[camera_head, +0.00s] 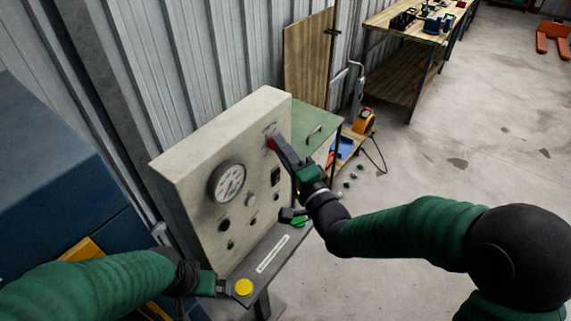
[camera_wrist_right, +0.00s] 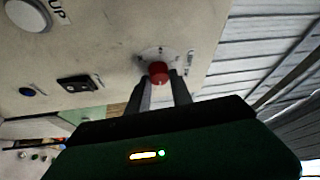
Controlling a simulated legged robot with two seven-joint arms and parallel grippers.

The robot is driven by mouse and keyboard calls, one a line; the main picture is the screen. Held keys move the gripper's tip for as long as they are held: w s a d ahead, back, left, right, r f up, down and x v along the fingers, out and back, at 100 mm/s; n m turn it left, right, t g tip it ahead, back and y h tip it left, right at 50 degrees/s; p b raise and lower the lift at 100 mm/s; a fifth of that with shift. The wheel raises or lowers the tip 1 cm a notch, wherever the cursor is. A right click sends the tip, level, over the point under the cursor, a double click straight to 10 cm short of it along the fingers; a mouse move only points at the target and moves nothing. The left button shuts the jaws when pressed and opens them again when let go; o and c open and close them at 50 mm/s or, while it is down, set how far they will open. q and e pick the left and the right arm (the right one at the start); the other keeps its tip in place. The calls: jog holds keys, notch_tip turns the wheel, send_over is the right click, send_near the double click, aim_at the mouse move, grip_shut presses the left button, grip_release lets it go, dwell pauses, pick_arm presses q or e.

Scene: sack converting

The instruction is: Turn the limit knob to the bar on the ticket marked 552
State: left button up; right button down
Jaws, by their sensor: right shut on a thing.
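The red limit knob (camera_head: 271,143) is at the upper right of the beige control panel (camera_head: 190,183). It also shows in the right wrist view (camera_wrist_right: 158,72), with small marks around its base. My right gripper (camera_head: 274,146) is shut on the knob, with one finger on each side of it (camera_wrist_right: 162,88). My left gripper (camera_head: 221,287) is low beside the yellow disc (camera_head: 243,287) on the ledge; its finger opening is too small to tell. A pale strip (camera_head: 272,253) lies on the ledge; no number 552 is readable, and I cannot tell whether it is the ticket.
The panel carries a round dial gauge (camera_head: 227,182), a dark switch (camera_head: 275,176) and several small knobs. A green button (camera_head: 300,221) is at the ledge's right end. A green cabinet (camera_head: 316,128) stands just behind the panel. Open concrete floor (camera_head: 430,155) lies to the right.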

jog(key=shift+w+d+f+m+g+y+b, duration=0.15)
jog(key=shift+m+g+y+b, duration=1.75)
jog(key=shift+m+b, duration=2.5)
jog(key=shift+w+d+f+m+g+y+b, duration=0.25)
jog(key=shift+m+g+y+b, duration=1.65)
jog(key=shift+m, duration=4.5)
jog(key=shift+w+d+r+m+g+y+b, duration=0.2)
jog(key=shift+m+g+y+b, duration=1)
jog(key=shift+m+g+b, duration=2.45)
jog(key=m+t, duration=0.2)
jog(key=m, duration=0.1)
jog(key=shift+a+f, duration=0.1)
jog(key=shift+a, duration=0.05)
jog(key=c, duration=1.5)
grip_release()
jog(key=o, duration=0.4)
jog(key=shift+w+a, duration=0.1)
jog(key=shift+w, duration=0.1)
jog(key=shift+c, duration=0.2)
